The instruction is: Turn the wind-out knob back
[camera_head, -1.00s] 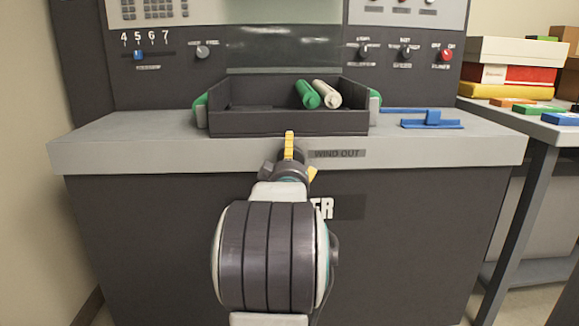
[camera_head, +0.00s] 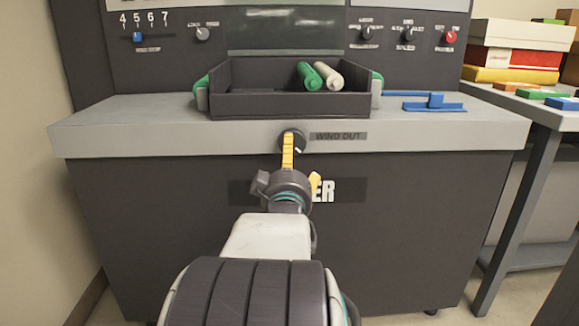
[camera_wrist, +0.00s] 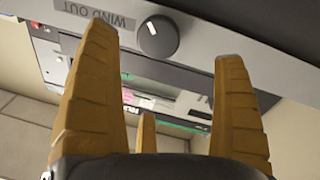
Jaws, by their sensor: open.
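The wind-out knob (camera_head: 296,135) is a small dark round knob on the grey front edge of the machine, left of the "WIND OUT" label (camera_head: 338,136). A white mark on it points to the lower right in the head view. My gripper (camera_head: 287,150) is just in front of and below the knob, and its yellow finger covers part of it. In the wrist view the knob (camera_wrist: 158,40) appears between the tips of the two spread fingers (camera_wrist: 166,58), apart from both. Its white mark points to the upper left there, with the label upside down. The gripper is open and empty.
A dark tray (camera_head: 290,106) holding a green roll (camera_head: 309,76) and a white roll (camera_head: 328,76) sits on the machine top above the knob. A blue slider (camera_head: 435,102) is to its right. A side table (camera_head: 545,115) with boxes stands at the right.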

